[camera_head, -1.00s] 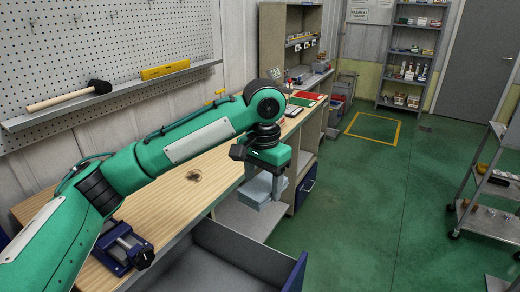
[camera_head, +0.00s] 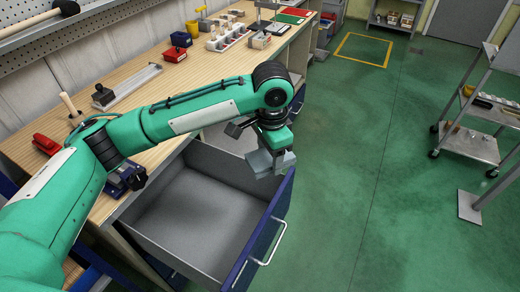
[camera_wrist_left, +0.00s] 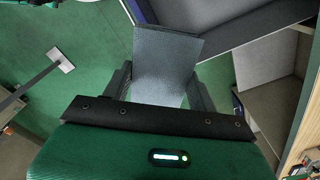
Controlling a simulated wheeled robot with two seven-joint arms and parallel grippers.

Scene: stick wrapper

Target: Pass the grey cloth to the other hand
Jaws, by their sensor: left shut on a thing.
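The grey cloth (camera_wrist_left: 165,62) shows in the left wrist view as a flat grey-blue piece between the two fingers. My left gripper (camera_head: 270,160) is shut on it, and the left wrist view shows its fingers (camera_wrist_left: 160,90) on either side of the cloth. In the head view the cloth (camera_head: 262,163) hangs just under the gripper, above the right end of the open drawer. The gripper hides part of it. My right gripper is in neither view.
An open, empty grey drawer (camera_head: 185,215) with a blue front lies below my left arm. The wooden workbench (camera_head: 60,140) behind it carries a vise (camera_head: 125,178), a tray and several small items. A metal cart (camera_head: 480,140) stands at the right. The green floor between is clear.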

